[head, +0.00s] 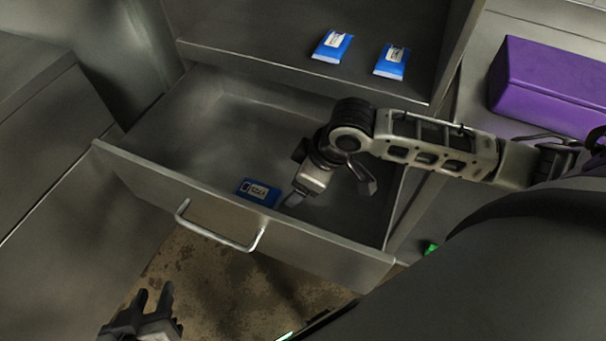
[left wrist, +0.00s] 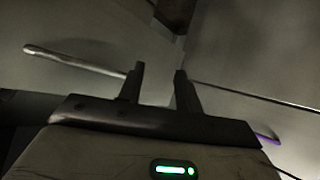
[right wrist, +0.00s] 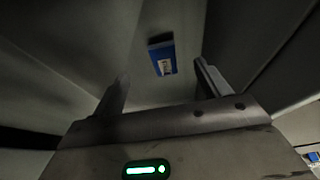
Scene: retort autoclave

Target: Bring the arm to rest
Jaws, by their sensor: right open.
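My right arm reaches in from the right in the head view. Its gripper (head: 331,193) is inside the open drawer (head: 330,252), with the jaws spread and nothing between them. A blue packet with a white label (head: 259,192) lies on the drawer floor, just left of that gripper and apart from it. The packet also shows beyond the open fingers in the right wrist view (right wrist: 162,57). My left gripper (head: 153,299) is low at the left, in front of the drawer. Its fingers are apart and empty in the left wrist view (left wrist: 159,80).
Two blue packets, a left one (head: 332,46) and a right one (head: 391,62), lie on the surface above the drawer. A purple box (head: 550,85) stands at the right. The drawer's bar handle (head: 218,236) sticks out at the front. Drawer walls surround my right gripper.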

